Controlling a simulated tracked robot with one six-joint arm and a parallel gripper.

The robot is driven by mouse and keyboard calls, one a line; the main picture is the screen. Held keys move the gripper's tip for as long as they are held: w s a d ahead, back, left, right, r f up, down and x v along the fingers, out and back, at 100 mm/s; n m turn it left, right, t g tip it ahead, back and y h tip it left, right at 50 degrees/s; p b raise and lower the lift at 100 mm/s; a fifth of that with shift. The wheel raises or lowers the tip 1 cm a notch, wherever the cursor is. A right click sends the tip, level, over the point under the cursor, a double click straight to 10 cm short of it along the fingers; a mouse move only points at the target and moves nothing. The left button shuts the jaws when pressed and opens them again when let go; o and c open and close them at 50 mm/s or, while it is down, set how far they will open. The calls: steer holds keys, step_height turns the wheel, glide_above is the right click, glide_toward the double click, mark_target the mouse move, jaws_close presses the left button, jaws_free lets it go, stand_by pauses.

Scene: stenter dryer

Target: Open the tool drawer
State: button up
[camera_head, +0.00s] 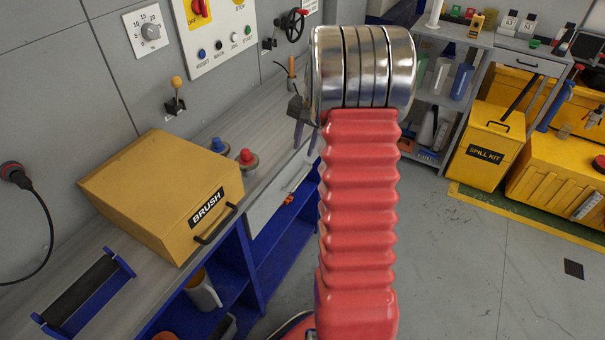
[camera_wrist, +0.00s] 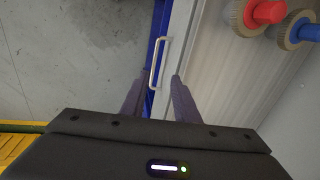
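The drawer under the workbench has a pale grey front (camera_head: 268,205), seen in the head view below the bench top. In the wrist view its bar handle (camera_wrist: 157,64) stands on the drawer front beside a blue frame edge. My gripper (camera_wrist: 159,77) is open, with its two dark fingers apart. The lower end of the handle appears between the fingertips in the picture; I cannot tell whether they are level with it or touching. In the head view my gripper (camera_head: 305,135) is at the bench edge, partly hidden by my red arm. The drawer appears shut.
A yellow BRUSH box (camera_head: 165,195) and red and blue knobbed parts (camera_head: 247,158) stand on the bench (camera_head: 185,140). Blue shelves (camera_head: 285,245) are below. A grey cabinet with another handled drawer (camera_head: 525,65) and a yellow spill kit bin (camera_head: 487,140) are right. The floor between is clear.

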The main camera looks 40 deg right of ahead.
mark_target(302, 178)
steer(key=shift+s+d+f+m, duration=0.1)
steer(key=shift+d+f+m, duration=0.2)
steer(key=shift+d+f, duration=0.7)
steer(key=f, duration=0.4)
steer(key=w+f, duration=0.1)
steer(key=f, duration=0.4)
steer(key=w+f, duration=0.1)
steer(key=f, duration=0.3)
steer(key=shift+w+a+f, duration=0.2)
steer(key=shift+w+a, duration=0.05)
steer(key=shift+a, duration=0.15)
jaws_close()
steer(key=shift+d, duration=0.1)
